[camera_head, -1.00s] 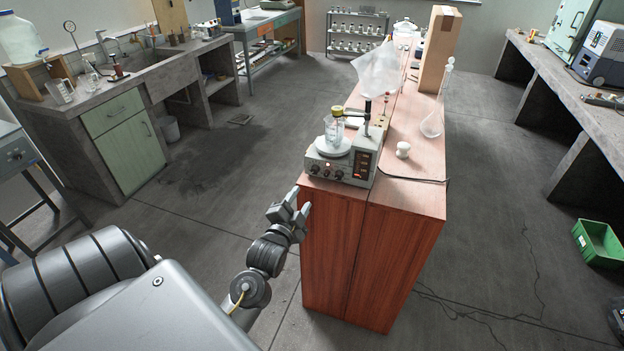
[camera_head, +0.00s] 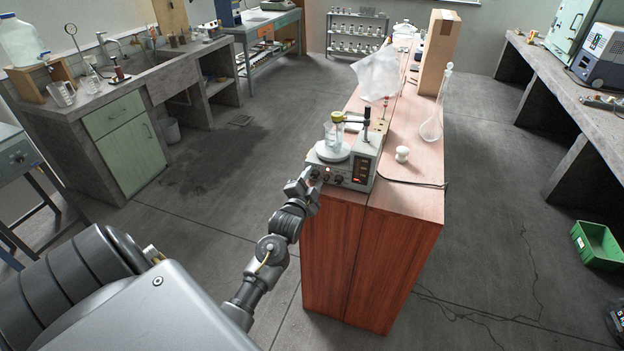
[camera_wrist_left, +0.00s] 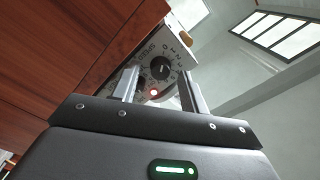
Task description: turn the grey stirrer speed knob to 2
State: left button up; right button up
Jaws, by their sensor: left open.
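The hotplate stirrer (camera_head: 362,170) stands on the near end of the wooden cabinet, with its control face toward me. In the left wrist view a dark round knob (camera_wrist_left: 160,68) with a pale pointer mark sits on the grey panel, with a printed scale around it. A red lamp (camera_wrist_left: 154,92) glows just below it. I cannot read for certain which number the pointer meets. My left gripper (camera_head: 309,179) is open in front of the panel's left part. In the wrist view its fingers (camera_wrist_left: 159,78) stand either side of the knob, with no clear contact. My right gripper is out of view.
A beaker (camera_head: 333,135) stands on the stirrer's plate. A white jar (camera_head: 402,153), a flask (camera_head: 432,128) and a dark cable (camera_head: 415,182) lie to the right on the wooden top (camera_head: 408,195). A crumpled clear bag (camera_head: 378,75) and a tall cardboard box (camera_head: 440,52) are farther back.

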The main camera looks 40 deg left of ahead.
pick_arm(q)
grip_shut()
dwell(0.3)
jog(key=m+p, duration=0.2)
jog(key=m, duration=0.2)
jog(key=shift+r+m+p, duration=0.1)
jog(key=shift+m+p, duration=1.65)
jog(key=shift+m, duration=1.15)
jog(key=shift+f, duration=0.2)
grip_release()
